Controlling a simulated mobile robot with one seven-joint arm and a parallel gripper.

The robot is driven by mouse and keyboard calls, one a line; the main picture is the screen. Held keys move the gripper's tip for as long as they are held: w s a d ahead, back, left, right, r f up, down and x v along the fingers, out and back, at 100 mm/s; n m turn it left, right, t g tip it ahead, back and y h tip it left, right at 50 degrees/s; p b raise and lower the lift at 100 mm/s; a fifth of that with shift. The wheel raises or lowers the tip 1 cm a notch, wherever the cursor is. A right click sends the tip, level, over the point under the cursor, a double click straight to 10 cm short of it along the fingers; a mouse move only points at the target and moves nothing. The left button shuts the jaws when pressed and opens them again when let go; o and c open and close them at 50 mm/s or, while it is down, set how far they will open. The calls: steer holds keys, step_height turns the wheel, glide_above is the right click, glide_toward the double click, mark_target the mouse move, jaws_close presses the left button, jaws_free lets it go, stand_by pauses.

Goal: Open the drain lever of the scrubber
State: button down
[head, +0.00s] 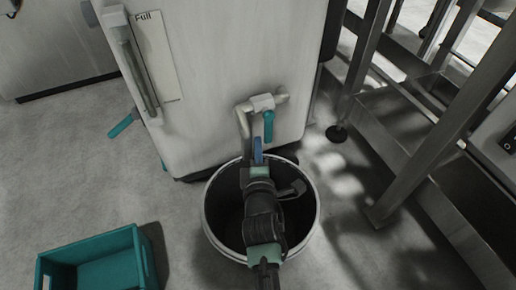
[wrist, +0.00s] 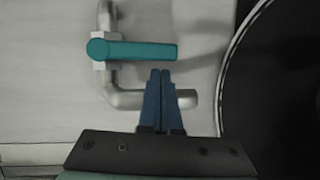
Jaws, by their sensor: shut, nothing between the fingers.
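The teal drain lever (head: 268,127) sits on a pale valve and pipe (head: 262,103) on the front of the white scrubber (head: 235,55). In the head view the lever hangs downward. In the wrist view the lever (wrist: 140,51) lies across the picture, its free end to the right. My gripper (head: 258,150) is just below the lever, over the bucket. In the wrist view its blue fingertips (wrist: 160,72) are together and empty, close beside the lever's free half; I cannot tell whether they touch it. The bent drain pipe (wrist: 125,98) passes partly behind the fingers.
A round bucket (head: 210,215) stands on the floor under the pipe, beneath my arm. A teal crate (head: 95,245) is at the lower left. Metal frame legs (head: 440,130) block the right side. Open floor lies left of the bucket.

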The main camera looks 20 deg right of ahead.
mark_target(271, 138)
steer(key=shift+w+d+p, duration=0.1)
steer(key=shift+d+p, duration=1.35)
steer(key=shift+p, duration=1.2)
steer(key=shift+d+f+p, duration=0.1)
steer(key=shift+d+p, duration=0.3)
steer(key=shift+p, duration=0.3)
steer(key=shift+d+r+p, duration=0.25)
steer(key=shift+d+p, duration=0.5)
steer(key=shift+p, duration=0.15)
steer(key=shift+d+r+p, duration=0.25)
steer(key=shift+d+p, duration=0.45)
steer(key=shift+p, duration=0.15)
